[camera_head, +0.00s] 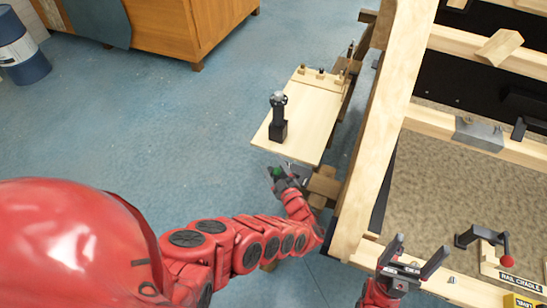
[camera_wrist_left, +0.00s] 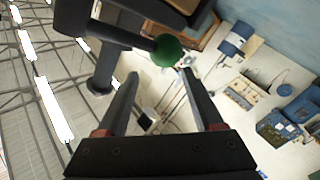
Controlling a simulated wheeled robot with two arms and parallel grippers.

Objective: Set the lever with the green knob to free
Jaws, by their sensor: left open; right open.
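The green knob (camera_head: 277,172) shows small beside my left gripper (camera_head: 284,172), below the near edge of a wooden board. In the left wrist view the green knob (camera_wrist_left: 168,50) sits at the end of a dark lever arm (camera_wrist_left: 118,35). There my left gripper (camera_wrist_left: 161,76) is open, with one finger on each side. The knob appears just past the fingertips, between their lines; I cannot tell whether they touch. No "free" marking is readable. My right gripper (camera_head: 417,250) is open and empty at the lower right.
A light wooden board (camera_head: 310,132) carries a black upright device (camera_head: 278,120). A timber frame (camera_head: 385,135) fills the right side. Near my right gripper stands a lever with a red knob (camera_head: 506,262) by a "RAIL CRADLE" label (camera_head: 520,281). Blue floor lies open at left.

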